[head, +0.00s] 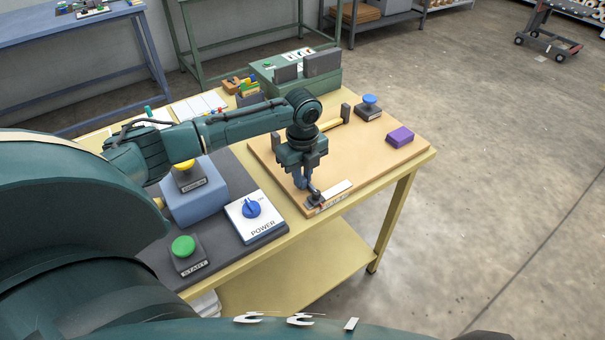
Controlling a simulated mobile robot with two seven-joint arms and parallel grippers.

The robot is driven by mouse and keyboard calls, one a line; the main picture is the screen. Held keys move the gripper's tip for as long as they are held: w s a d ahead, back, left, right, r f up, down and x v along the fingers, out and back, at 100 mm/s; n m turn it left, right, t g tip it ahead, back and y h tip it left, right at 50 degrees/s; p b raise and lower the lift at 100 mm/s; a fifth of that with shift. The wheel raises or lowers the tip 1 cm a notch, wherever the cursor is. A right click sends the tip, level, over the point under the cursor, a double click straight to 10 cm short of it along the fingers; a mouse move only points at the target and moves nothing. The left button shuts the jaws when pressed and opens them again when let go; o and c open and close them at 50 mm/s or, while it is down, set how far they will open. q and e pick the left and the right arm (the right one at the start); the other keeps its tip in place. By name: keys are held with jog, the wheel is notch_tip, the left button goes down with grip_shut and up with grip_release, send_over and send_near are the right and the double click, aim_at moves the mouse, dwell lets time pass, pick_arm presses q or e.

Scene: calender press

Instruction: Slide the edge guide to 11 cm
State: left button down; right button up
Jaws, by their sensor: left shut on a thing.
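My left gripper (309,186) reaches down over the front of a tan board (378,155) on the table. It is shut on the edge guide (315,200), a small dark slider with an upright knob. The fingers hide part of the guide. The guide is at the left end of a pale scale strip (336,201) along the board's front edge. The scale's marks are too small to read. My right gripper is not in view.
A blue button (369,99) and a purple block (400,137) are toward the board's right. A POWER switch (251,208), a green START button (184,246) and a yellow button (184,166) are left of my gripper. Open floor (490,200) is at the right.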

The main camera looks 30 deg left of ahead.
pick_arm(q)
jog(key=w, duration=0.1)
jog(key=w+d, duration=0.1)
jog(key=w, duration=0.2)
jog(key=shift+d+b, duration=0.3)
jog(key=shift+b, duration=0.1)
jog(key=c, duration=1.4)
grip_release()
jog(key=shift+s, duration=0.1)
jog(key=shift+o, duration=0.2)
notch_tip(320, 180, up, 13)
jog(key=shift+b, duration=0.3)
